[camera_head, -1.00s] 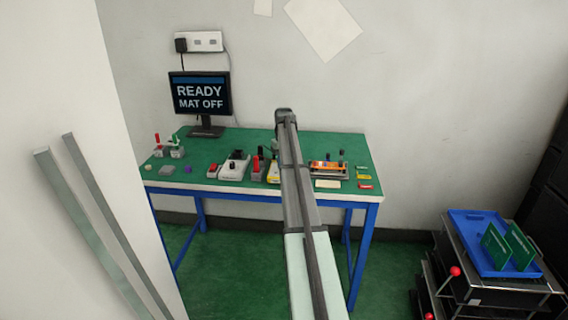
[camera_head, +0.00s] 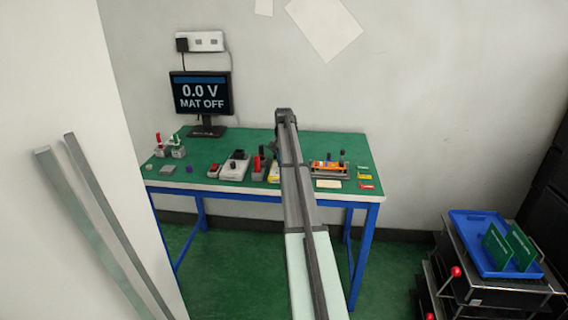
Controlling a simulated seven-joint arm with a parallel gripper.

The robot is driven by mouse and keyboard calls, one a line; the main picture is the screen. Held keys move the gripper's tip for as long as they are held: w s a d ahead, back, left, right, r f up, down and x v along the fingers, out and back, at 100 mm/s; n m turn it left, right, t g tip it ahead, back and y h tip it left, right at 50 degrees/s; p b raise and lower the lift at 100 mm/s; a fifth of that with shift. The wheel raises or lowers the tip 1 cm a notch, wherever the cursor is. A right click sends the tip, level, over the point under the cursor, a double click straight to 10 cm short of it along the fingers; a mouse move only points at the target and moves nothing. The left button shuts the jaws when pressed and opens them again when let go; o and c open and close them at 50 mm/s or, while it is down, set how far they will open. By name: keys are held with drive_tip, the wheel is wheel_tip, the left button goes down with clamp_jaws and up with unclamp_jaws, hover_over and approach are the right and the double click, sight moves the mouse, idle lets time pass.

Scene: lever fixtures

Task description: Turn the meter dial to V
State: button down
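The monitor (camera_head: 201,93) at the back left reads "0.0 V" and "MAT OFF". My arm reaches over the bench from the front. What looks like part of my gripper (camera_head: 275,147) shows as a small dark shape left of the arm, above and behind the yellow device. Its fingers are too small and hidden to tell their state or any contact.
Left of the yellow device stand a red-and-black lever fixture (camera_head: 258,164), a white unit with a black knob (camera_head: 235,166) and a red-topped block (camera_head: 214,169). An orange fixture (camera_head: 329,168) stands right of my arm.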

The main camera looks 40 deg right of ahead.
idle(0.4)
drive_tip(key=c, duration=0.9)
unclamp_jaws()
wheel_tip(320, 180, up, 14)
drive_tip(key=shift+f, duration=0.15)
